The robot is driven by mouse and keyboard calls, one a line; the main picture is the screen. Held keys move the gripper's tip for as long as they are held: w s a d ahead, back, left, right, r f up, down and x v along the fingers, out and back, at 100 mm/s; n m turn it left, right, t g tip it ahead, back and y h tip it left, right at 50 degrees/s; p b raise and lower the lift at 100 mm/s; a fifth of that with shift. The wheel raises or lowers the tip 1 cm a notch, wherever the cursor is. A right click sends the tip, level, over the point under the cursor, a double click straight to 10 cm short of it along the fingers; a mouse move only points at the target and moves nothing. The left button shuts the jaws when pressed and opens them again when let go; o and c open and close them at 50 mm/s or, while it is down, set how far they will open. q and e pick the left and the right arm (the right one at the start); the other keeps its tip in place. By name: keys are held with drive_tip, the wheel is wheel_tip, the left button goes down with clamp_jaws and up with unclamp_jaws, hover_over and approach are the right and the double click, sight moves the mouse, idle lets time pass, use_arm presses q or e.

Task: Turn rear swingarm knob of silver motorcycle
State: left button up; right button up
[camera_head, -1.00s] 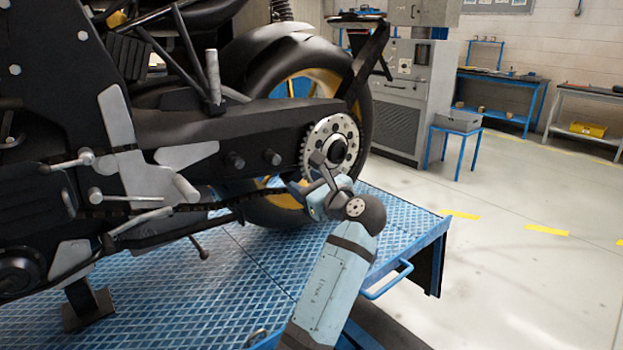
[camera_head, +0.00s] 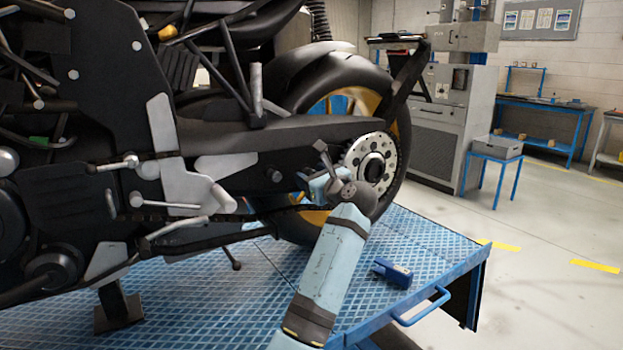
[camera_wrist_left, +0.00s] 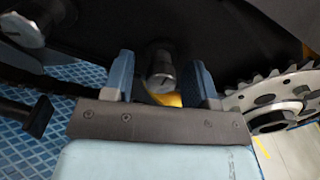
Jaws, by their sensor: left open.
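The motorcycle (camera_head: 225,135), dark with silver plates, stands on a blue platform. Two short round knobs stick out of its black swingarm. The front knob (camera_head: 273,174) is clear of my gripper and shows at the upper left of the left wrist view (camera_wrist_left: 22,30). The rear knob (camera_wrist_left: 160,68) shows between the fingers in the left wrist view; in the head view my gripper seems to cover it. My left gripper (camera_head: 318,178) is open, with a finger either side of the rear knob and visible gaps. I cannot tell how deep it sits. My right gripper is not in view.
The toothed rear sprocket (camera_head: 388,160) is close to the right of my left gripper. Free floor lies at the right.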

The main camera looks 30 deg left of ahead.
use_arm(q)
drive_tip(key=shift+w+a, duration=0.1)
drive_tip(key=shift+a, duration=0.1)
drive_tip(key=c, duration=0.9)
drive_tip(key=shift+c, duration=0.2)
drive_tip(key=shift+r+p, duration=0.1)
drive_tip(key=shift+p, duration=0.25)
